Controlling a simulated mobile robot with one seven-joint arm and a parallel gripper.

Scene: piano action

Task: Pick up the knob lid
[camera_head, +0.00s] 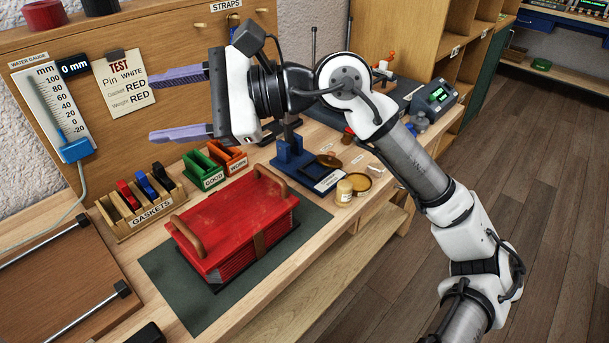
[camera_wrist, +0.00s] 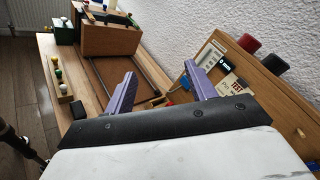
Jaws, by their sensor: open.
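My gripper (camera_head: 154,107) is open and empty, its two purple fingers pointing left in front of the upright wooden board. The wrist view also shows its spread fingers (camera_wrist: 160,76) with nothing between them. I cannot tell for sure which thing is the knob lid. Small round things stand at the bench's right part in the head view: a cream jar (camera_head: 344,191), a brass round tin (camera_head: 358,183) beside it and a dark round piece (camera_head: 328,161) behind. They are well right of and below my fingertips.
A red bellows-like box (camera_head: 232,222) with wooden handles lies on a dark green mat (camera_head: 182,290). A gasket rack (camera_head: 148,212), a green bin (camera_head: 206,168) and an orange bin (camera_head: 228,158) stand behind. A water gauge (camera_head: 50,105) is on the board at left.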

